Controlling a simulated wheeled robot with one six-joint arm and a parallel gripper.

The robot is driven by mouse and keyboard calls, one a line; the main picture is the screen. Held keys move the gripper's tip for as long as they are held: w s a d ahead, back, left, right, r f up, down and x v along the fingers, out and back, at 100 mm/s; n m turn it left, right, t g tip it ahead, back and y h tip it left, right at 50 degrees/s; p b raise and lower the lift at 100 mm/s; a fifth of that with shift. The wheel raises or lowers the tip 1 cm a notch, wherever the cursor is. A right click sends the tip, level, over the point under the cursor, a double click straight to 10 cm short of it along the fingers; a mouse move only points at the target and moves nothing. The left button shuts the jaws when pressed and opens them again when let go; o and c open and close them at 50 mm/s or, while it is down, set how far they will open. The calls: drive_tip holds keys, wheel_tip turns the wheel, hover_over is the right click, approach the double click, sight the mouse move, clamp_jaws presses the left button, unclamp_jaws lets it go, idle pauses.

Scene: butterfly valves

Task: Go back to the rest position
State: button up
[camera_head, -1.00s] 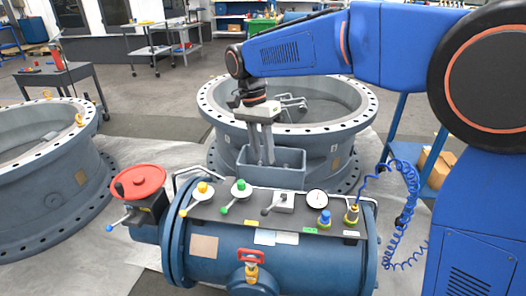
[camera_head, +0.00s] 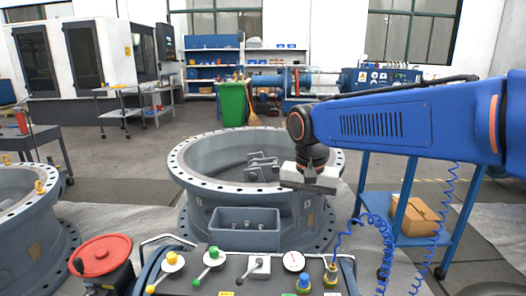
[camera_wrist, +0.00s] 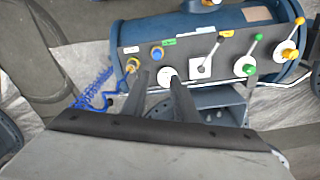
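My gripper (camera_head: 309,178) is raised in front of the right side of the middle ring-shaped valve body (camera_head: 187,180), above the console. In the head view its fingers are hard to make out. In the wrist view my gripper (camera_wrist: 158,80) shows two dark fingers with a narrow gap and nothing between them. They stand apart from the console, which lies beyond them. The blue cylinder console (camera_wrist: 262,14) carries a yellow-knobbed lever (camera_head: 171,259), a green-knobbed lever (camera_head: 212,253), a grey lever (camera_head: 259,266) and a gauge (camera_head: 294,261).
A red handwheel (camera_head: 101,254) sits left of the console. Another ring body (camera_head: 40,235) stands at the left. A blue rack (camera_head: 412,237) with a cardboard box (camera_head: 415,217) is at the right. Behind are a green bin (camera_head: 232,103) and open floor.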

drive_tip(key=s+d+f+n+t, duration=0.2)
drive_tip(key=s+d+f, duration=0.2)
drive_tip(key=s+d, duration=0.5)
drive_tip(key=s+d+f+n+t, duration=0.1)
drive_tip(key=s+d+f, duration=0.3)
drive_tip(key=s+d, duration=0.5)
drive_tip(key=shift+s+f+n+t, duration=0.25)
drive_tip(key=shift+n+t, duration=0.15)
drive_tip(key=shift+t, duration=0.2)
